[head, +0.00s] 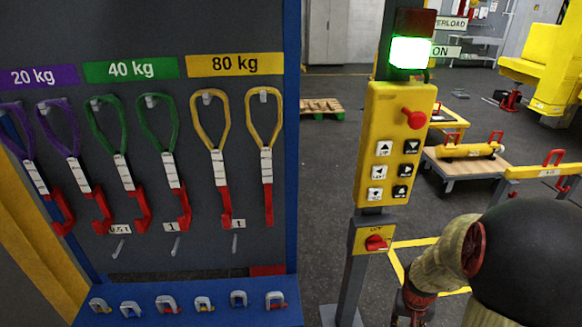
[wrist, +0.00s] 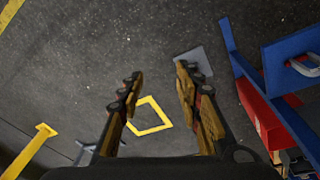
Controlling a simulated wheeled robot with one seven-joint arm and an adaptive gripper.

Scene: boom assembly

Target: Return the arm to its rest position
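In the head view my arm fills the lower right corner, in front of and right of the yellow control box's post. The gripper end points downward at the bottom edge there and is mostly cut off. I see nothing held.
A yellow control box (head: 395,140) stands on a grey post under a lit green lamp (head: 410,52). The blue-framed sling rack (head: 292,140) is at left, with a shackle shelf (head: 185,307) below. A cart (head: 468,165) carries a yellow cylinder (head: 470,150). Open floor lies between.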

